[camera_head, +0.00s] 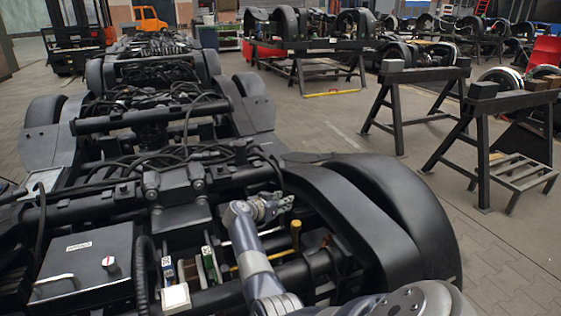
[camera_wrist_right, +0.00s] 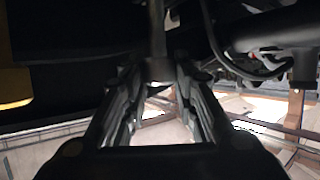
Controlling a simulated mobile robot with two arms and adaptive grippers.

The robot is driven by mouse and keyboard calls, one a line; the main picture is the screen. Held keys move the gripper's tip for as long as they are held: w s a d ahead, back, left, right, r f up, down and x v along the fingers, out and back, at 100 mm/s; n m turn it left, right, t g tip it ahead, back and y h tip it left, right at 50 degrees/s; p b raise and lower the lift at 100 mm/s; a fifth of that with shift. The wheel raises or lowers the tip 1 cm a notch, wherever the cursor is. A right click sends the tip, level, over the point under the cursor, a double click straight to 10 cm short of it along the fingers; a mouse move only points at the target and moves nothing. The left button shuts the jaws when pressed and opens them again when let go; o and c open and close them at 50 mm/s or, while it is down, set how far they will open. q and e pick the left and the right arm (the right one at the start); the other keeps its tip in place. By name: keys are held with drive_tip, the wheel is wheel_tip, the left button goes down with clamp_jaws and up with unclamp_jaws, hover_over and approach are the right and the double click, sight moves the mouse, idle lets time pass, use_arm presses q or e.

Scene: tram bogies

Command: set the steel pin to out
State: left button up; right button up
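My right gripper (camera_head: 274,207) reaches over the near end of the dark bogie frame, beside the curved black wheel cover. In the right wrist view its two fingers (camera_wrist_right: 164,82) run away from the camera with a gap between them. A grey upright rod (camera_wrist_right: 157,35) comes down to the fingertips; it may be the steel pin, but I cannot be sure. I cannot tell whether the fingers touch it. In the head view I cannot pick out the pin. My left gripper is not in view.
A yellow-topped handle (camera_head: 295,228) stands just right of my right forearm. A black box (camera_head: 82,262) with a red-marked knob sits at the left, near a white square block (camera_head: 175,297). A black wheel cover (camera_head: 385,215) curves close on the right. Trestles (camera_head: 490,140) stand beyond open floor.

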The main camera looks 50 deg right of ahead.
drive_tip(key=shift+o, duration=1.4)
drive_tip(key=shift+s+d, duration=0.1)
drive_tip(key=shift+d, duration=0.1)
drive_tip(key=shift+a, duration=0.15)
drive_tip(key=shift+a, duration=0.25)
drive_tip(key=v, duration=1.1)
drive_tip(key=shift+r, duration=0.25)
drive_tip(key=shift+a, duration=0.1)
